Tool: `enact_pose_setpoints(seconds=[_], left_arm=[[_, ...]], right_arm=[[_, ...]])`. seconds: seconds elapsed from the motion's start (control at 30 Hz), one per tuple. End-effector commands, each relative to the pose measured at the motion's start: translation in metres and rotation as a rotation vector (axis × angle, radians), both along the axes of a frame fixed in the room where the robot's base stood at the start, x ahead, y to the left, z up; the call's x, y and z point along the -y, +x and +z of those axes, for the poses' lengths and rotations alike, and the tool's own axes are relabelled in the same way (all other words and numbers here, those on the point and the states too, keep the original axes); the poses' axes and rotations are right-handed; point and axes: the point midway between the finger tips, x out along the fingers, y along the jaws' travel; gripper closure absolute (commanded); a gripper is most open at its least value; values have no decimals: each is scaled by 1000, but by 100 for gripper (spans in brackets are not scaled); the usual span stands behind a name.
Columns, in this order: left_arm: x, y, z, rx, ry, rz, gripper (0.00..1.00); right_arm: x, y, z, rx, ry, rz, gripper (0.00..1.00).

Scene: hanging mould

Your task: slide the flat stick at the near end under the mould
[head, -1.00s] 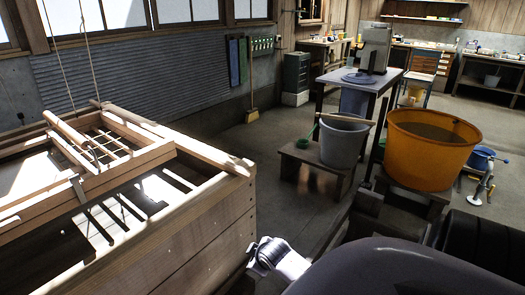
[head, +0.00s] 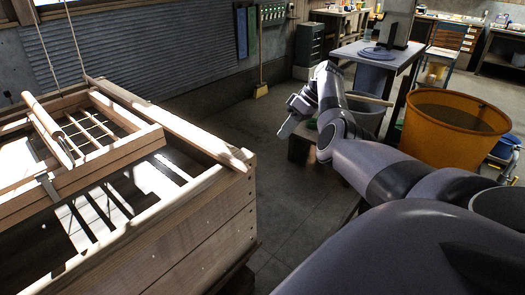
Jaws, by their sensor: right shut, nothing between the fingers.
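The mould (head: 104,161) is a wooden frame at the left, hung on cords over a large wooden vat (head: 190,238). A slatted piece (head: 84,135) lies on the mould. A long pale flat stick (head: 170,124) lies along the mould's right side and reaches the vat's right corner. I cannot tell whether any stick lies under the mould, and I cannot make out a separate stick at the near end. My right gripper (head: 285,129) is shut and empty, over the floor to the right of the vat, apart from mould and stick. My left gripper is not in view.
An orange tub (head: 447,135) stands at the right behind my right arm. A grey bucket (head: 366,118) is partly hidden by that arm. A small table (head: 378,58) stands behind. Bare floor (head: 283,205) lies between the vat and my arm.

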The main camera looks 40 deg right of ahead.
Motion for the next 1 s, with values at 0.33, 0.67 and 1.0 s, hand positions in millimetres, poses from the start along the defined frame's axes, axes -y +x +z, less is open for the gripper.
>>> enact_pose_setpoints(seconds=[0.33,0.67,1.0], left_arm=[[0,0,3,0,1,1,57],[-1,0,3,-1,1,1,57],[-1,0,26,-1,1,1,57]], right_arm=[[-19,9,1,30,58,47,100],[-54,32,-58,27,59,46,100],[-83,33,-61,30,54,44,100]])
